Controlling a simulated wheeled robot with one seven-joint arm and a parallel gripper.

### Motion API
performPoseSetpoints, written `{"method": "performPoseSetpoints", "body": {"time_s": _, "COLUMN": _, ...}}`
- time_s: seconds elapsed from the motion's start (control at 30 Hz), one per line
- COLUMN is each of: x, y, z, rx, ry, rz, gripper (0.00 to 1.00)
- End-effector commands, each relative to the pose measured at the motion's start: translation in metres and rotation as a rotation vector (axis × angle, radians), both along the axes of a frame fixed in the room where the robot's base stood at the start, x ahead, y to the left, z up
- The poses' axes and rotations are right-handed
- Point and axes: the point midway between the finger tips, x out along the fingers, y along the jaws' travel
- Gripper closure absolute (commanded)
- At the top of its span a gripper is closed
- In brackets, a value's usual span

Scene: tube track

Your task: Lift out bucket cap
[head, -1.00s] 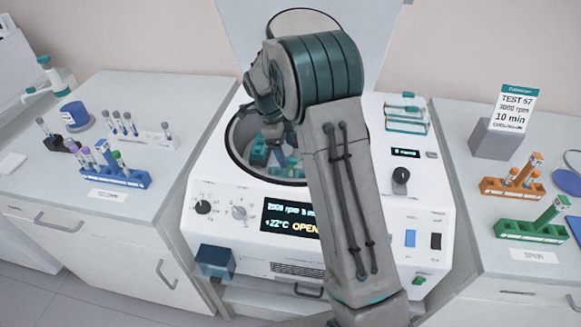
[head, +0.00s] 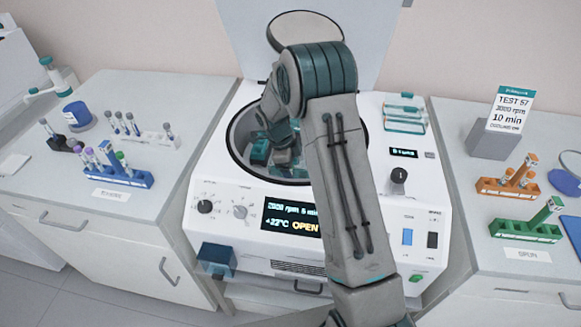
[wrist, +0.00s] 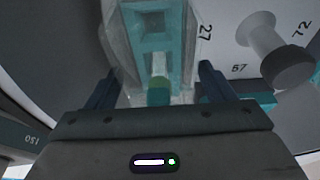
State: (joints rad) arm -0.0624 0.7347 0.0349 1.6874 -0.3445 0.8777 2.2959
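The centrifuge bowl (head: 243,130) stands open, with teal buckets (head: 259,152) inside. My gripper (head: 284,158) reaches down into the bowl and is partly hidden by my arm. In the wrist view, a clear bucket cap (wrist: 122,45) covers a teal bucket (wrist: 152,22). A small teal-green piece (wrist: 158,95), possibly the cap's handle, stands between the two fingers of my gripper (wrist: 158,84). The fingers are spread, with a visible gap on both sides of that piece.
The centrifuge lid (head: 330,45) stands raised behind. A clear and teal holder (head: 404,117) sits on the right of the machine top. Tube racks (head: 125,177) stand on the side counters.

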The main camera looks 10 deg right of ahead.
Motion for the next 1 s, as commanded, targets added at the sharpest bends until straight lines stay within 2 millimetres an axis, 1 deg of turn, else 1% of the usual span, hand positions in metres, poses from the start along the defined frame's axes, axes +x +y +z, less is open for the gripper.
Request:
{"method": "performPoseSetpoints", "body": {"time_s": 0.03, "x": 0.000, "y": 0.000, "z": 0.000, "rx": 0.000, "ry": 0.000, "rz": 0.000, "gripper": 0.39}}
{"method": "performPoseSetpoints", "body": {"time_s": 0.13, "x": 0.000, "y": 0.000, "z": 0.000, "rx": 0.000, "ry": 0.000, "rz": 0.000, "gripper": 0.66}}
{"method": "performPoseSetpoints", "body": {"time_s": 0.17, "x": 0.000, "y": 0.000, "z": 0.000, "rx": 0.000, "ry": 0.000, "rz": 0.000, "gripper": 0.69}}
{"method": "performPoseSetpoints", "body": {"time_s": 0.43, "x": 0.000, "y": 0.000, "z": 0.001, "rx": 0.000, "ry": -0.001, "rz": 0.000, "gripper": 0.69}}
{"method": "performPoseSetpoints", "body": {"time_s": 0.57, "x": 0.001, "y": 0.001, "z": 0.011, "rx": 0.000, "ry": -0.003, "rz": 0.001, "gripper": 0.69}}
{"method": "performPoseSetpoints", "body": {"time_s": 0.67, "x": 0.001, "y": 0.001, "z": 0.026, "rx": 0.000, "ry": -0.005, "rz": 0.000, "gripper": 0.69}}
{"method": "performPoseSetpoints", "body": {"time_s": 0.9, "x": 0.001, "y": 0.001, "z": 0.074, "rx": 0.000, "ry": -0.005, "rz": 0.000, "gripper": 0.69}}
{"method": "performPoseSetpoints", "body": {"time_s": 1.0, "x": 0.001, "y": 0.001, "z": 0.089, "rx": 0.000, "ry": -0.003, "rz": 0.001, "gripper": 0.69}}
